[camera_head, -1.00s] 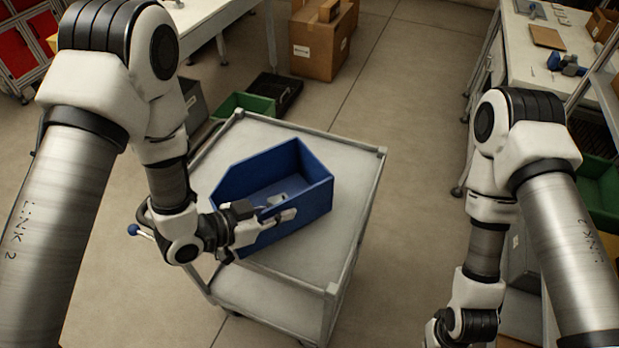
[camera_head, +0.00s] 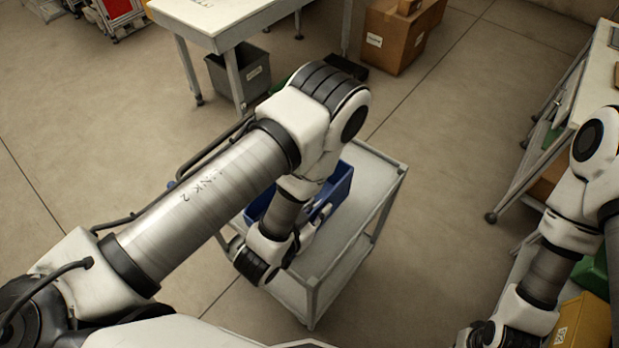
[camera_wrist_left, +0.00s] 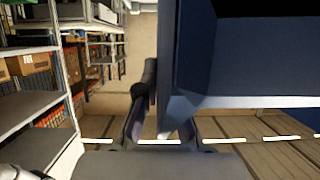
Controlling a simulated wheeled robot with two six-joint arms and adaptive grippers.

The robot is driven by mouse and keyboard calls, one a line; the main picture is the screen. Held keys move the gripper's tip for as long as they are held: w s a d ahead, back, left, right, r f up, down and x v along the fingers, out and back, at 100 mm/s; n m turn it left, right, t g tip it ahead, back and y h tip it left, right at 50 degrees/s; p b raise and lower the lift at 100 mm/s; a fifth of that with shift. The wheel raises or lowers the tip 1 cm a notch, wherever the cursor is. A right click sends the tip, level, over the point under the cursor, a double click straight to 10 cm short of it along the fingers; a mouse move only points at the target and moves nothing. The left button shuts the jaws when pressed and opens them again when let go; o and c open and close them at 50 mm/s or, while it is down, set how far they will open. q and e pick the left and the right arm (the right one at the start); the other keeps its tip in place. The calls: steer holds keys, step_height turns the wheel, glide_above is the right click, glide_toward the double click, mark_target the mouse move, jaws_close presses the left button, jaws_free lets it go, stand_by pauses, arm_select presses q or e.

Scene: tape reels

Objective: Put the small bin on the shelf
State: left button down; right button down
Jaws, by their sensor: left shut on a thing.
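The small blue bin (camera_head: 342,187) is over the top of the grey cart (camera_head: 385,172) in the head view, largely hidden behind my left arm. My left gripper (camera_head: 318,218) is shut on the bin's near wall. In the left wrist view the bin (camera_wrist_left: 245,55) fills the upper right, and its wall runs between the fingers of the left gripper (camera_wrist_left: 162,120). Whether the bin touches the cart top is hidden. A shelf rack (camera_wrist_left: 30,112) with boxes shows at the left of the wrist view. My right arm is at the right edge; its gripper is out of view.
A white table (camera_head: 215,22) stands at the back left with a dark grey bin (camera_head: 240,75) under it. Cardboard boxes (camera_head: 395,40) are behind the cart. A workbench (camera_head: 590,75), a green bin (camera_head: 597,272) and a yellow bin (camera_head: 583,325) are at the right. Floor between cart and workbench is clear.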

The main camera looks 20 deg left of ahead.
arm_select(q)
steer(key=w+a+b, duration=0.1)
steer(key=w, duration=0.3)
steer(key=w+a+b, duration=0.1)
steer(key=w+a, duration=0.1)
steer(key=w, duration=0.2)
steer(key=w+a+f+b, duration=0.1)
steer(key=w+a, duration=0.1)
steer(key=w, duration=0.2)
steer(key=shift+a+f+b, duration=0.1)
steer(key=shift+a+b, duration=0.1)
steer(key=shift+b, duration=0.15)
steer(key=shift+w+a+f, duration=0.15)
steer(key=shift+w, duration=0.15)
step_height(320, 180, down, 3)
steer(key=b, duration=0.3)
steer(key=shift+s+f, duration=0.1)
steer(key=shift+f, duration=0.1)
steer(key=shift+r, duration=0.1)
steer(key=c, duration=1.7)
jaws_free()
steer(key=o, duration=0.4)
